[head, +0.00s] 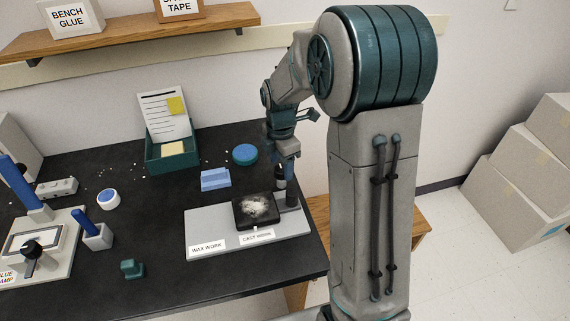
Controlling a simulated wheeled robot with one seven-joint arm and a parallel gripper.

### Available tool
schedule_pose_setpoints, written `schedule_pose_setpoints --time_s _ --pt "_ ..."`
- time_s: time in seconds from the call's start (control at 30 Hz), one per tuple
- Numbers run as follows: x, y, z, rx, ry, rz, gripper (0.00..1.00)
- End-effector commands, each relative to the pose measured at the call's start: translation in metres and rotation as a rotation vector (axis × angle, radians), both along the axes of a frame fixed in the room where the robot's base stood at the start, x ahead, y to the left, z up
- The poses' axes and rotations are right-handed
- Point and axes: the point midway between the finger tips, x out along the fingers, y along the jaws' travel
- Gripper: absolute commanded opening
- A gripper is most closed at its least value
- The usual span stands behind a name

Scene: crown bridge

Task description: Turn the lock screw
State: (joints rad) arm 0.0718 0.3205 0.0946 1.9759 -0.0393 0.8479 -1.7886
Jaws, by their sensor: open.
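My gripper (285,158) points down over the back right of a light grey board (206,225) on the black bench. Its jaws are open, though the fingertips are small and hard to make out. Just below them stands a small dark and white upright piece (280,179), beside a dark post (292,196) on the board's right end. I cannot tell which of these is the lock screw, or whether the gripper touches either. A black square block (240,222) with a pale fibrous patch lies on the board, behind the labels "WAX WORK" and "CAST WORK".
A blue block (215,180) and a round blue-green tin (245,154) lie behind the board. A green box (171,158) with a card stands at the back. A clamp with a black knob (31,250) is at left. A small green piece (132,269) lies near the front.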

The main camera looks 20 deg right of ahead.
Motion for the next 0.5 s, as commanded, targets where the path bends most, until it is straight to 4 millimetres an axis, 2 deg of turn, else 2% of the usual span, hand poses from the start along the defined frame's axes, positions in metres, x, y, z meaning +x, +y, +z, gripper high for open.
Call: schedule_pose_setpoints --time_s 0.13,0.4,0.5 --pt "0.0000 0.0000 -0.0077 0.000 0.000 0.000 0.59" --pt "0.0000 -0.0001 -0.0086 -0.001 -0.001 0.000 0.59" --pt "0.0000 -0.0002 -0.0085 -0.001 -0.001 0.000 0.31"
